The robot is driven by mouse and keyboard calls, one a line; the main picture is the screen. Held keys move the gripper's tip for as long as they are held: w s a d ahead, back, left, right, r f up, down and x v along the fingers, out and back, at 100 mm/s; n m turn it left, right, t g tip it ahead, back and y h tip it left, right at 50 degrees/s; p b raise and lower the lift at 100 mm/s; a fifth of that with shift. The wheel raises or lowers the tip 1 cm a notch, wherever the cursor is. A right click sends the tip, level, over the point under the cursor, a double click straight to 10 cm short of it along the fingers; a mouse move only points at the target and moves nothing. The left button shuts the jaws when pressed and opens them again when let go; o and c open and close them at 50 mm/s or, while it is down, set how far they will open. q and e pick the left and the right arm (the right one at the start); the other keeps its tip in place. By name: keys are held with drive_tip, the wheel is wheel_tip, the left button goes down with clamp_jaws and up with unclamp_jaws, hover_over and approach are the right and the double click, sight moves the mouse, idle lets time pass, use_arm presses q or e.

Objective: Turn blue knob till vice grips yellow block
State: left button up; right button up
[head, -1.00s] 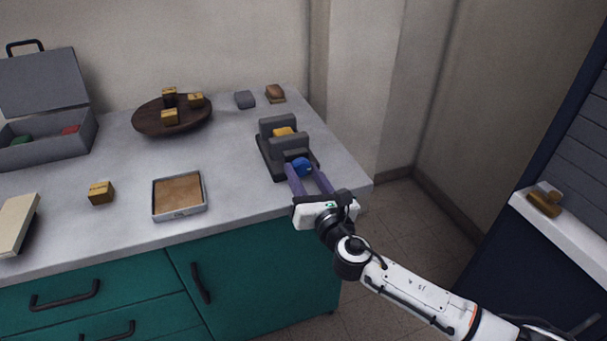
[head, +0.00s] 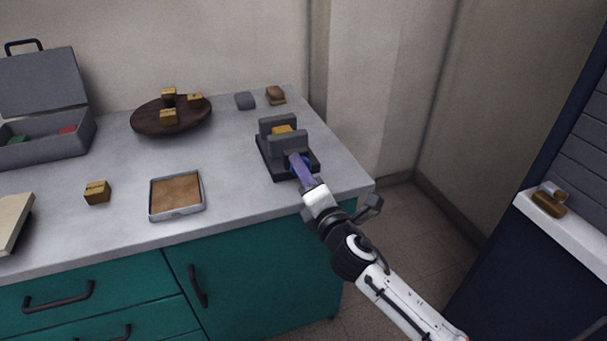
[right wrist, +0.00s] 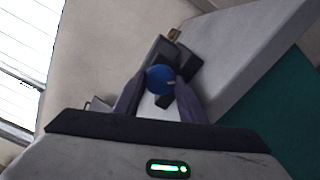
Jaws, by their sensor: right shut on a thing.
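The grey vice (head: 287,145) stands near the right front corner of the counter. The yellow block (head: 283,131) sits between its two jaws; whether both jaws touch it I cannot tell. The blue knob (head: 306,162) is on the vice's front end and is mostly hidden behind my fingers in the head view. My right gripper (head: 302,167) is shut on the knob, with purple fingers on either side. My left gripper is not in view.
A grey-rimmed tray (head: 177,213) and a small yellow-brown block (head: 97,192) lie left of the vice. A round wooden board (head: 145,122) with blocks stands behind. An open grey case (head: 50,150) is at the far left. The counter around the vice is mostly clear.

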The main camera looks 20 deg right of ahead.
drive_tip(key=shift+m, duration=2)
drive_tip(key=o, duration=1.1)
drive_tip(key=shift+c, duration=0.2)
